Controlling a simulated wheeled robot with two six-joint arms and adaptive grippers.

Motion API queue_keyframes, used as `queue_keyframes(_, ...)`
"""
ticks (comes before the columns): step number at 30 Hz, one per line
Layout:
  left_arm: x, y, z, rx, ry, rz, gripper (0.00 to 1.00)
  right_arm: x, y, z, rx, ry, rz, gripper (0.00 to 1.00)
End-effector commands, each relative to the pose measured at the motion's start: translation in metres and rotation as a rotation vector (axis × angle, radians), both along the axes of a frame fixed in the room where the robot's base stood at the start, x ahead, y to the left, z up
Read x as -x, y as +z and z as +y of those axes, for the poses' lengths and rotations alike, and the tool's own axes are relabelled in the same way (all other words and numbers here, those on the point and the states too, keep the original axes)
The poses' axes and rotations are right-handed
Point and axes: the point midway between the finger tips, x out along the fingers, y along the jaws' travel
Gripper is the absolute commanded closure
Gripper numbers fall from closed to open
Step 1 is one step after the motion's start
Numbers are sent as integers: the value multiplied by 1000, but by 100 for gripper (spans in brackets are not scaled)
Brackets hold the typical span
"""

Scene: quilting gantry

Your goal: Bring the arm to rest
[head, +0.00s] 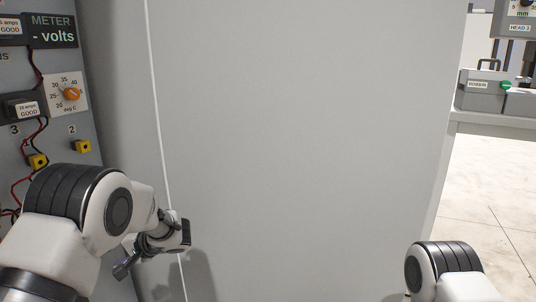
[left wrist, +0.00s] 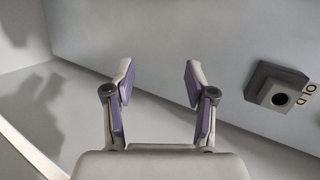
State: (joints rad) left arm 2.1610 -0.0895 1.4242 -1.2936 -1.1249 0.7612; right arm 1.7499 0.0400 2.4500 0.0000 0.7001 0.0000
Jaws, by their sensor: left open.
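My left arm comes in from the left in the head view, in front of a large grey panel (head: 300,130). My left gripper (head: 155,260) is low at the left and partly hidden by its own wrist. In the left wrist view the left gripper (left wrist: 157,85) is open, with two purple-padded fingers apart and nothing between them. Part of my right arm shows at the bottom right of the head view. Its gripper is out of view.
A grey control panel at the left carries a meter (head: 52,31), an orange dial (head: 72,94) and yellow sockets (head: 83,146). A grey block with a dark hole (left wrist: 279,94) is on a surface in the left wrist view. A bench (head: 495,122) stands at the right, beside open floor (head: 490,205).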

Motion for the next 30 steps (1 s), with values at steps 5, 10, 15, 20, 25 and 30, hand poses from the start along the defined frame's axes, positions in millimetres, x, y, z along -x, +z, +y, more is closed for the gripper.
queue_keyframes(5, 88, -141, -9, 235, 45, 277, 44, 0, 0, 0, 0, 0, 0, 60)
queue_keyframes(10, 202, -243, -39, 511, 127, 494, 44, 0, 0, 0, 0, 0, 0, 60)
queue_keyframes(15, 334, -305, -90, 823, 268, 621, 44, 0, 0, 0, 0, 0, 0, 60)
queue_keyframes(20, 431, -318, -140, 1081, 417, 537, 44, 0, 0, 0, 0, 0, 0, 60)
queue_keyframes(25, 441, -309, -148, 1142, 407, 299, 44, 0, 0, 0, 0, 0, 0, 60)
queue_keyframes(30, 395, -309, -136, 1114, 178, 85, 44, 0, 0, 0, 0, 0, 0, 60)
